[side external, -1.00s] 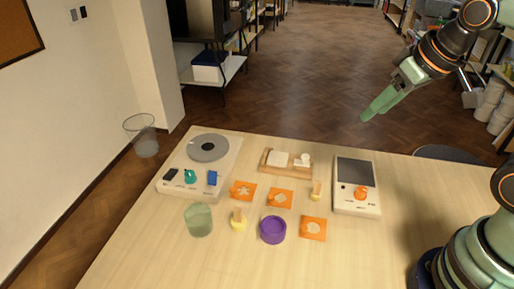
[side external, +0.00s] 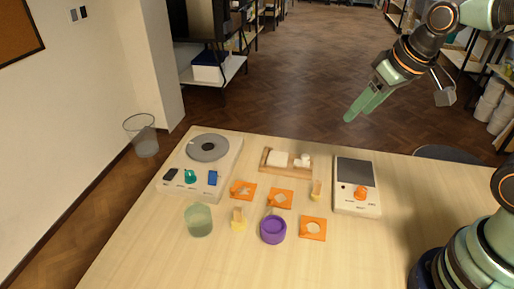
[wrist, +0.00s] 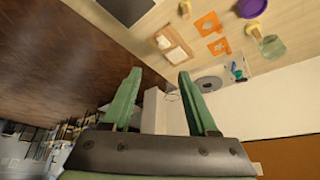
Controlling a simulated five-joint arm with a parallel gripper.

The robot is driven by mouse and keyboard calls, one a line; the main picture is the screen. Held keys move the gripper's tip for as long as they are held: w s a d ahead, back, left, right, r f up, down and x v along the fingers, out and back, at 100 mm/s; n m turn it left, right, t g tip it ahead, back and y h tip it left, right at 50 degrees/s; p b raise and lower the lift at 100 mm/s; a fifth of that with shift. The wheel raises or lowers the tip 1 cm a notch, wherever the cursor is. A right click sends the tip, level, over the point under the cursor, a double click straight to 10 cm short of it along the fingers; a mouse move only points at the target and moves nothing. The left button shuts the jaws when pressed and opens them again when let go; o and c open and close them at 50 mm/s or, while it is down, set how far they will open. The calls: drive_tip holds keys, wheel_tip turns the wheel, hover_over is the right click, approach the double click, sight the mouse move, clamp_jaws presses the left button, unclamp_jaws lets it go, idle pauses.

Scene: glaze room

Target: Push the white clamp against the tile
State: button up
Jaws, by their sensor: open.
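A shallow wooden tray (side external: 263,166) lies near the back edge of the table. The white square tile (side external: 279,157) is in its left part, and the small white clamp (side external: 303,160) is at its right end, with what looks like a narrow gap between them. The wrist view also shows the tile (wrist: 176,55) and the clamp (wrist: 163,42) in the tray, both small. My gripper (side external: 357,113) is open and empty, high up, to the right of and behind the tray. The wrist view shows both green fingers (wrist: 160,73) apart, with nothing between them.
A white scale-like box (side external: 350,205) with an orange knob stands right of the tray. A panel with a grey disc (side external: 208,147) is at left. Orange cards (side external: 280,198), yellow-based tools (side external: 239,220), a purple bowl (side external: 273,230) and a clear cup (side external: 198,220) stand in front.

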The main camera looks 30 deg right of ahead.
drive_tip(key=g, duration=0.1)
approach(306, 156)
drive_tip(key=shift+x, duration=3.9)
clamp_jaws()
